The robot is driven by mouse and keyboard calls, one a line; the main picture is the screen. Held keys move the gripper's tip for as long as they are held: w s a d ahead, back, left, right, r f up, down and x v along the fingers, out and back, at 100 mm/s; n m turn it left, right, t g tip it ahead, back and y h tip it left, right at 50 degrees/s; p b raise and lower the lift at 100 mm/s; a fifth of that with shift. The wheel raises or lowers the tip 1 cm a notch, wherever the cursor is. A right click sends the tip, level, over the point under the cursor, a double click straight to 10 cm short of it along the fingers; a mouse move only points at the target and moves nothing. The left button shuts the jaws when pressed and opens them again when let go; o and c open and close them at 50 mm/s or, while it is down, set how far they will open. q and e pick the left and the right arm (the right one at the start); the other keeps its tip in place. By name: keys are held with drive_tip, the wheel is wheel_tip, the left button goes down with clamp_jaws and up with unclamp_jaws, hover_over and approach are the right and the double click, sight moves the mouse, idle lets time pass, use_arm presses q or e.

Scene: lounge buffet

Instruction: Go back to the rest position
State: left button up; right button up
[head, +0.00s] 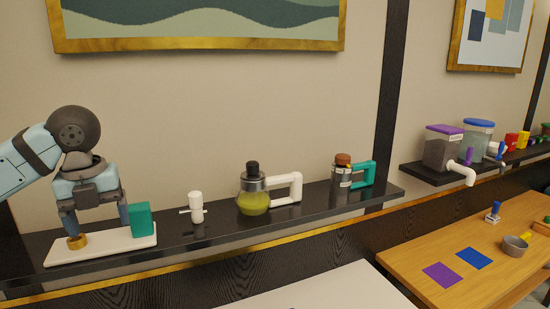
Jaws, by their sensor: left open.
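My left gripper (97,222) comes in from the left, pointing down over a white board (110,246) on the dark shelf. Its fingers are spread. One finger is at a gold ring-like piece (77,242) on the board; I cannot tell whether they touch. The other finger is beside a green block (140,219) at the board's right end. Nothing shows held between the fingers. My right gripper is out of view.
On the dark shelf (225,229), to the right, stand a white valve-like piece (197,208), a yellow-green jug (254,202) and a jar with a teal handle (343,178). Dispensers (442,150) stand on another shelf. A wooden table (480,240) is at the lower right.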

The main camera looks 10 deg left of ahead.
use_arm(q)
drive_tip(key=s+d+f+n+t+h, duration=0.1)
drive_tip(key=s+d+f+n+h, duration=0.3)
drive_tip(key=d+f, duration=0.6)
drive_tip(key=s+d+f+n+t+y, duration=0.1)
drive_tip(key=d+f+n, duration=0.5)
drive_tip(key=f, duration=0.7)
drive_tip(key=s+a+f+n+t+y, duration=0.1)
drive_tip(key=s+a+f+n, duration=0.2)
drive_tip(key=s+f+n, duration=0.45)
drive_tip(key=s+a+f+n+y, duration=0.2)
drive_tip(key=s+a+f+n, duration=0.15)
drive_tip(key=s+n, duration=0.7)
drive_tip(key=w+d+f+t+h, duration=0.1)
drive_tip(key=w+d+f+t, duration=0.1)
drive_tip(key=f, duration=0.5)
drive_tip(key=w+d+f+m+t+h, duration=0.1)
drive_tip(key=w+d+f+t, duration=0.2)
drive_tip(key=f, duration=0.4)
drive_tip(key=shift+w+d+f+m+t+h, duration=0.3)
drive_tip(key=shift+d+f+t+h, duration=0.15)
drive_tip(key=shift+t, duration=0.75)
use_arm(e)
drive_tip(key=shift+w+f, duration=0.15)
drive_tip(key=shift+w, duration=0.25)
